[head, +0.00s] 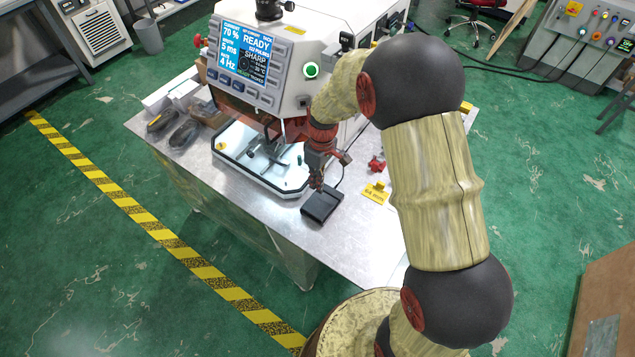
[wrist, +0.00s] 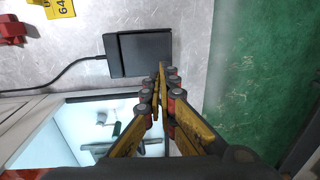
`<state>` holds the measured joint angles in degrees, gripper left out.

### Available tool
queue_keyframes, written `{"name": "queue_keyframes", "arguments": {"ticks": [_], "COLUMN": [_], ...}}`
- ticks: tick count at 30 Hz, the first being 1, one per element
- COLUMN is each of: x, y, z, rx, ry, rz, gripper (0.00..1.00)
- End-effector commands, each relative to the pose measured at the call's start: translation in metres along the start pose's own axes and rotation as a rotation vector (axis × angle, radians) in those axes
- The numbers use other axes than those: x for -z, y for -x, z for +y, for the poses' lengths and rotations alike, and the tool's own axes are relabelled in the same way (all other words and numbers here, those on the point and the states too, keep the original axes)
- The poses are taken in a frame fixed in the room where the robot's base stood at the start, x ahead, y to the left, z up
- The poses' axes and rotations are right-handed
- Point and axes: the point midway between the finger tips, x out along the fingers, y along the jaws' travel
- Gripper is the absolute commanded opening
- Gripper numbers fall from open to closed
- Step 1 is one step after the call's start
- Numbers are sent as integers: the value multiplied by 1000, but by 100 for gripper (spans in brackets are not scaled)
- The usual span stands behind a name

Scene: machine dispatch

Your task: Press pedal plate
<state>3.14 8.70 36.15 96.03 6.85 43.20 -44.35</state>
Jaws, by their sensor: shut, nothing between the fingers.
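The pedal plate (head: 322,206) is a flat black unit lying on the metal table near its front edge. In the wrist view the pedal plate (wrist: 139,52) shows as a dark square with a cable leaving its left side. My gripper (head: 318,187) is shut and empty, pointing down at the back edge of the pedal in the head view. In the wrist view my gripper's fingertips (wrist: 162,68) are together and overlap the pedal's lower right corner. I cannot tell whether the tips touch the plate.
The machine (head: 275,60) with a lit READY screen stands behind the pedal, its white base tray (head: 240,170) close to the left. A yellow tag (head: 376,193) and a red part (head: 377,163) lie to the right. The table (head: 355,235) is bare in front right of the pedal.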

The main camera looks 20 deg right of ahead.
Motion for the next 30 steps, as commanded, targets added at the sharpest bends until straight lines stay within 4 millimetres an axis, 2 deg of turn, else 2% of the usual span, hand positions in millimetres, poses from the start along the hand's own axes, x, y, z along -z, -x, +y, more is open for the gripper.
{"name": "queue_keyframes", "arguments": {"ticks": [1, 9, 15, 21, 30], "x": [-1, 0, 0, 0, 0], "y": [-12, -65, -92, -103, -104], "z": [0, 0, 0, 0, 0], "rx": [2, 2, 1, 0, 0], "ry": [0, 0, 0, 0, 0], "rz": [-3, -2, -1, 1, 1], "gripper": [0, 0, 0, 0, 0]}}
